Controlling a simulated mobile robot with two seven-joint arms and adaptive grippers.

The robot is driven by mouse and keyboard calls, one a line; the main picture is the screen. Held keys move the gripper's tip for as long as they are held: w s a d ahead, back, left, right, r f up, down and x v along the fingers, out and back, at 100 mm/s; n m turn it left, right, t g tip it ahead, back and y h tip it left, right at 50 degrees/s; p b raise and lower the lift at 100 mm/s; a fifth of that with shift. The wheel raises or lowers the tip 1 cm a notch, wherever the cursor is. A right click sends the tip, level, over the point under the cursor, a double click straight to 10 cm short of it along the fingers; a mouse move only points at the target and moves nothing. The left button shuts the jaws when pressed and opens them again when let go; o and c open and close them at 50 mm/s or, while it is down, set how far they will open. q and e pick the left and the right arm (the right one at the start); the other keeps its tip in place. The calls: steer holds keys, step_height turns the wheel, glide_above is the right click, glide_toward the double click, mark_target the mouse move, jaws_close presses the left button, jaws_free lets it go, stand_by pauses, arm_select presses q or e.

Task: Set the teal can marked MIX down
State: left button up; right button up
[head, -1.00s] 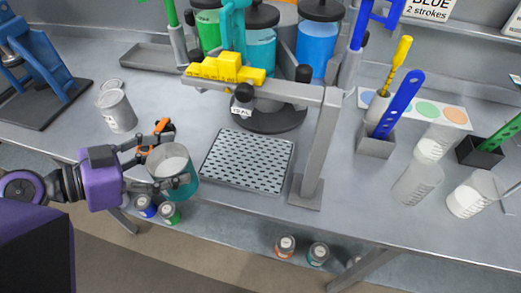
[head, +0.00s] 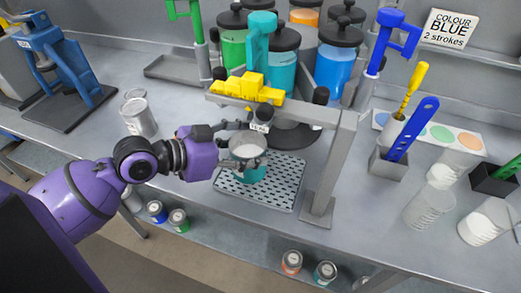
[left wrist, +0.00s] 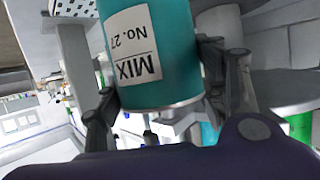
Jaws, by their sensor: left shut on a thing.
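The teal can (head: 251,175) is open at the top, with pale grey-white inside. In the left wrist view the can (left wrist: 172,75) shows a white label reading "MIX No. 27", upside down in the picture. My left gripper (head: 246,147) is shut on the can, with fingers on either side of it in the left wrist view (left wrist: 165,95). The can is upright over the perforated grey tray (head: 284,191), below the dispenser's front bar. I cannot tell whether its base touches the tray. My right gripper is not in view.
The dispenser's bar (head: 300,111) with yellow blocks (head: 247,88) crosses just above and behind the can. Its post (head: 333,170) stands right of the tray. Grey holders and clear beakers (head: 423,207) are at right.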

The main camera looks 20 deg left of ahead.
mark_target(262, 148)
arm_select(q)
steer(key=shift+w+d+r, duration=0.3)
steer(key=shift+w+d, duration=0.3)
steer(key=shift+w, duration=0.05)
steer(key=shift+w+d+f, duration=0.2)
steer(key=shift+w+d, duration=0.2)
steer(key=shift+w+d+r, duration=0.1)
steer(key=shift+w+d, duration=0.05)
steer(key=shift+w+d+f, duration=0.15)
steer(key=shift+d+f, duration=0.05)
step_height(262, 148, down, 2)
steer(key=shift+f, duration=0.1)
steer(key=shift+a+f, duration=0.1)
steer(key=shift+f, duration=0.55)
steer(key=o, duration=1.6)
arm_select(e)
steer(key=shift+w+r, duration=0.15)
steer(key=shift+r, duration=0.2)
